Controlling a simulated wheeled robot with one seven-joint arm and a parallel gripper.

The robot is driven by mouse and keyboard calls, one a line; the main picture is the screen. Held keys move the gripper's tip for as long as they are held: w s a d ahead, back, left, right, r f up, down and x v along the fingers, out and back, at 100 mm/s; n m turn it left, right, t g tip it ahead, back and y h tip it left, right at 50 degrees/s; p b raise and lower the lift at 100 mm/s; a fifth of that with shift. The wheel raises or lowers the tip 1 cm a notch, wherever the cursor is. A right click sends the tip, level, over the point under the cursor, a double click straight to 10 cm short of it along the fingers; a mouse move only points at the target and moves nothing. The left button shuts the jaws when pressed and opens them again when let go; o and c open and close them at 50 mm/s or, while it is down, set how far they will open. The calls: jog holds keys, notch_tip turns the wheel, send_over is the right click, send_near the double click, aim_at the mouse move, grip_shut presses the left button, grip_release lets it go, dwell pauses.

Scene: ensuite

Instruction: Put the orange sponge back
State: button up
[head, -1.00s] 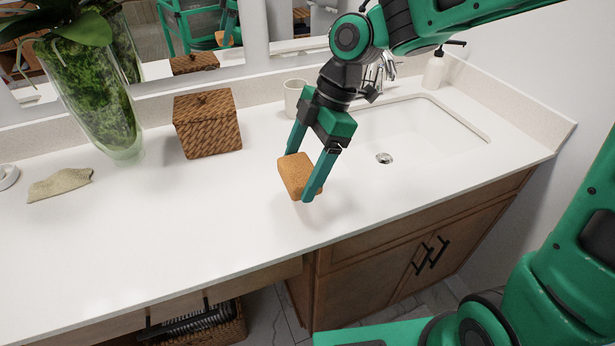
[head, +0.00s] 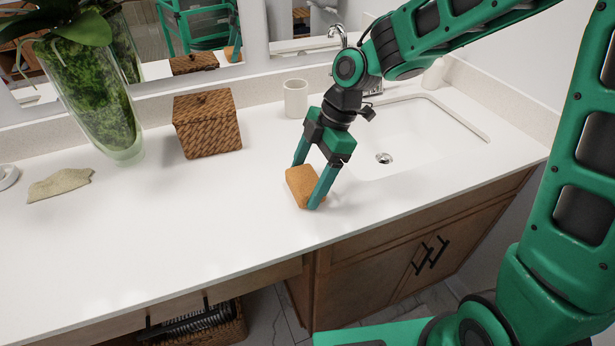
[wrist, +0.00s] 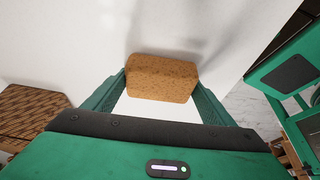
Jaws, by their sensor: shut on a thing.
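The orange sponge (head: 302,187) is a small block between the fingers of my gripper (head: 308,188). In the wrist view the sponge (wrist: 161,78) spans the gap between both fingertips, and my gripper (wrist: 160,88) is shut on it. In the head view it is at or just above the white counter, left of the sink; I cannot tell whether it touches the surface. The right finger hides part of the sponge's side.
A woven lidded box (head: 208,125) and a white cup (head: 296,98) stand behind. A glass vase (head: 95,100) and a beige cloth (head: 60,185) are at left. The sink (head: 425,130) lies to the right. The counter's front middle (head: 190,220) is clear.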

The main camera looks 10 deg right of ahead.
jog(key=o, duration=0.9)
jog(key=shift+f, duration=0.1)
jog(key=v, duration=1.2)
jog(key=shift+d, duration=0.1)
jog(key=s+d+f+m+t+h, duration=0.1)
jog(key=s+d+m, duration=0.2)
jog(key=d+m, duration=0.5)
jog(key=s+d+f+m+t+h, duration=0.1)
jog(key=s+d+m, duration=0.2)
jog(key=d+m, duration=0.5)
jog(key=s+d+f+m, duration=0.1)
jog(key=s+d+m, duration=0.3)
jog(key=s+d, duration=0.1)
jog(key=s+d+f+m+h, duration=0.1)
jog(key=s+d+m, duration=0.2)
jog(key=s+d, duration=0.2)
jog(key=s+d+f+m+g+h, duration=0.1)
jog(key=s+d+m, duration=0.3)
jog(key=s+d, duration=0.1)
jog(key=shift+s+f+m, duration=0.15)
jog(key=shift+s+m, duration=0.15)
jog(key=shift+s, duration=0.2)
